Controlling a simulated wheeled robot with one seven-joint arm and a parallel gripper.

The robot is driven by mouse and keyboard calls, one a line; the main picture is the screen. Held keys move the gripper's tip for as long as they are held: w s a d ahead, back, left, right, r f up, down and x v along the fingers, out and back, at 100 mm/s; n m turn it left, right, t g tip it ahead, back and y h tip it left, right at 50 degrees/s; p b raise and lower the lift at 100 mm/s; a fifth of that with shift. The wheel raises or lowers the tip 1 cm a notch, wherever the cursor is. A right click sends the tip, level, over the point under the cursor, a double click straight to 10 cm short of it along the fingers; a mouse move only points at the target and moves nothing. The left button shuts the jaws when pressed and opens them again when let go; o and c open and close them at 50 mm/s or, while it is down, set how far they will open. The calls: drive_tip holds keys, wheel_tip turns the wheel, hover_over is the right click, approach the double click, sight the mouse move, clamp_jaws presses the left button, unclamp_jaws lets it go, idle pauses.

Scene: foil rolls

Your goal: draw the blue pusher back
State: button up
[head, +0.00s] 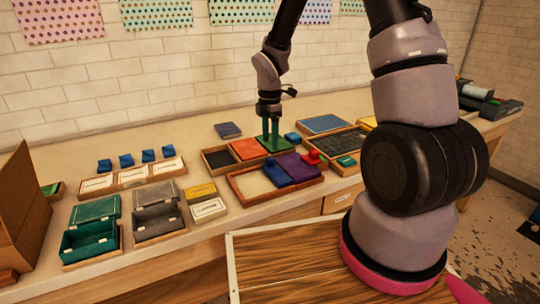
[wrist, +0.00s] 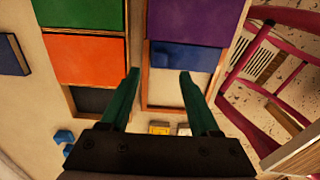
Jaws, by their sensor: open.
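The blue pusher (head: 278,177) is a blue panel with a small raised knob. It lies in the front wooden tray (head: 240,187), between the bare tray floor on its left and a purple panel (head: 300,166) on its right. My gripper (head: 270,136) is open and empty, with green fingers pointing down behind the blue pusher in the head view.
An orange panel (head: 246,149) and a green panel sit in the rear tray beside a dark section (head: 219,159). Open boxes (head: 90,238) and cards stand at left.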

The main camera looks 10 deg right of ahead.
sight(269, 158)
wheel_tip(269, 158, down, 6)
drive_tip(key=shift+f, duration=0.2)
drive_tip(key=shift+c, duration=0.3)
clamp_jaws()
drive_tip(key=shift+w, duration=0.1)
idle(1.1)
